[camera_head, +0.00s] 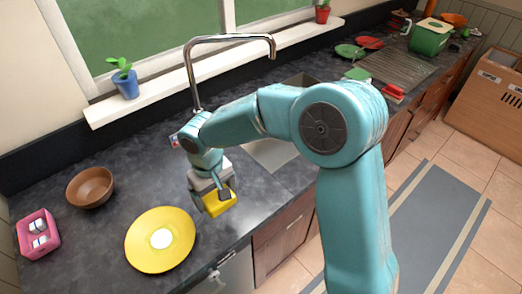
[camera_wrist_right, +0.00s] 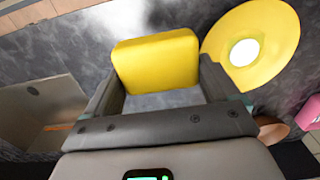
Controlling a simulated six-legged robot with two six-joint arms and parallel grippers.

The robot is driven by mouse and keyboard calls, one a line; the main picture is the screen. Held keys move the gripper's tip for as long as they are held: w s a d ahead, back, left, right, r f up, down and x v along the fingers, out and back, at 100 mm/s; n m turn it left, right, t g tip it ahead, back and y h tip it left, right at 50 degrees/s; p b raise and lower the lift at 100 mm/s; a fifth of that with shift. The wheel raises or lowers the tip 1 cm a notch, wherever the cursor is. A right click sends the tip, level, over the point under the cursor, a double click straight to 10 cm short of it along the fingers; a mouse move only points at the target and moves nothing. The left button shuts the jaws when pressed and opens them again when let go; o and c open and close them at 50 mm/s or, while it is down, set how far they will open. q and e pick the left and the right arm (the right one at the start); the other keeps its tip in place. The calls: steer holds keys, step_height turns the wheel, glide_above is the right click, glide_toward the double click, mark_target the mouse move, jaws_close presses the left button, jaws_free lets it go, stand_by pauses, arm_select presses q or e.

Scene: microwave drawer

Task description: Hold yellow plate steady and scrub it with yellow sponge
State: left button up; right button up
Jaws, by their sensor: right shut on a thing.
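The yellow plate (camera_head: 160,239) with a white centre lies flat on the dark counter near its front edge. It also shows in the right wrist view (camera_wrist_right: 252,46). My right gripper (camera_head: 217,197) is shut on the yellow sponge (camera_head: 220,203), to the right of the plate and apart from it. In the right wrist view the sponge (camera_wrist_right: 157,61) sits between the two fingers. My left gripper is not in view.
A brown bowl (camera_head: 90,187) and a pink holder (camera_head: 38,235) stand left of the plate. The sink (camera_head: 270,152) and a tall curved tap (camera_head: 190,70) are behind my right arm. A potted plant (camera_head: 126,82) stands on the sill.

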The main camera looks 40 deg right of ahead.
steer(key=m, duration=0.4)
steer(key=shift+a+r, duration=0.1)
steer(key=w+a+f+m, duration=0.2)
steer(key=w+a+m, duration=0.1)
steer(key=a+m, duration=0.4)
steer(key=w+a+f+m, duration=0.2)
steer(key=w+a+m, duration=0.1)
steer(key=a+m, duration=0.4)
steer(key=shift+a, duration=0.55)
